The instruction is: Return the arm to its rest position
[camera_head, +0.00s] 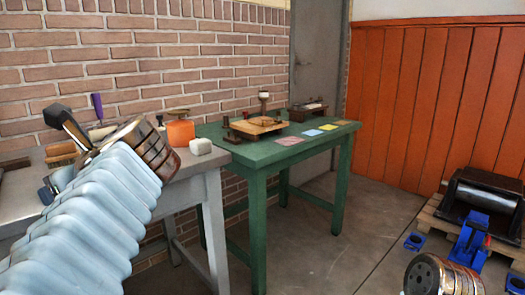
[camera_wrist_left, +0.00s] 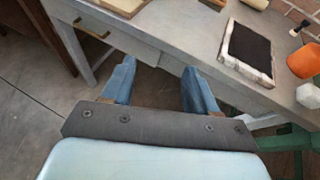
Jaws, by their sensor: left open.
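My left arm comes in from the left in the head view, its pale blue segmented sleeve ending in a brown ringed wrist. My left gripper (camera_wrist_left: 160,65) shows in the left wrist view with two blue fingers set wide apart and nothing between them. Its fingers are over the front edge of the grey table (camera_wrist_left: 190,35). In the head view the gripper is mostly hidden behind its own arm, close to the grey table (camera_head: 215,165). My right arm's brown ringed wrist shows at the bottom right of the head view; its finger opening cannot be made out.
A green table (camera_head: 255,155) carries a wooden press (camera_head: 258,127) and coloured sheets. A black roller machine (camera_head: 483,191) sits on a pallet. Floor between is open.

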